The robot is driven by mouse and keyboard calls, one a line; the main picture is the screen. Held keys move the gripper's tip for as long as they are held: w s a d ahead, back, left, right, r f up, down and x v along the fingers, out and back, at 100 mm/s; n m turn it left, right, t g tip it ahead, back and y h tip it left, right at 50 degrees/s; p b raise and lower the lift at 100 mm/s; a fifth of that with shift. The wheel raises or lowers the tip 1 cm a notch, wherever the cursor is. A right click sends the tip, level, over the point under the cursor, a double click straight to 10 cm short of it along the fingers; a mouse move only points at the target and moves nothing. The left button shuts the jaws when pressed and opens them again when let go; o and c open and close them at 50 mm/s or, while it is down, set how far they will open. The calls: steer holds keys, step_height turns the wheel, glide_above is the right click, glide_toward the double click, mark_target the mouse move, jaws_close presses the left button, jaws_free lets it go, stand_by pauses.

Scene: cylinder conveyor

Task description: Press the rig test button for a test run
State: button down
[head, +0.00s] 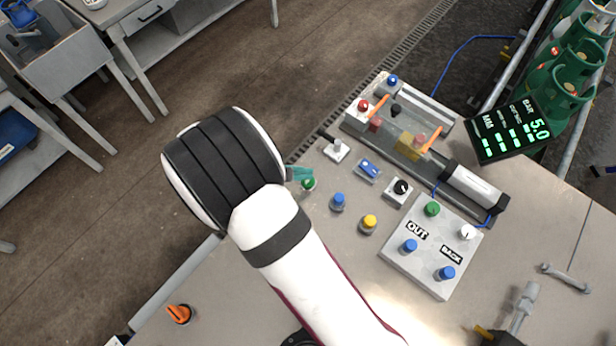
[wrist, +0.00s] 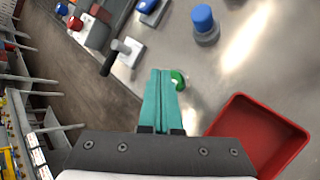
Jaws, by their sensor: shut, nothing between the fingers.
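My gripper (head: 299,173) has teal fingers, shut and empty, close to a green button (head: 308,185) on the bench. In the wrist view the closed fingertips (wrist: 165,76) lie just left of the green button (wrist: 179,80), partly covering it; I cannot tell whether they touch. A blue button (head: 338,201) and a yellow button (head: 369,223) stand to its right in the head view. A grey panel (head: 424,278) carries green, white and two blue buttons, labelled OUT and BACK. No readable label marks a rig test button.
A lever switch (head: 337,150), a blue rocker switch (head: 368,169) and a black knob (head: 401,188) stand nearby. Behind them is a cylinder rig (head: 472,187) with a display (head: 511,131) reading 5.0 BAR. The wrist view shows a red tray (wrist: 232,112) at right.

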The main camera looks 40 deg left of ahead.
steer(key=shift+f, duration=0.15)
stand_by(0.3)
steer(key=shift+f, duration=0.3)
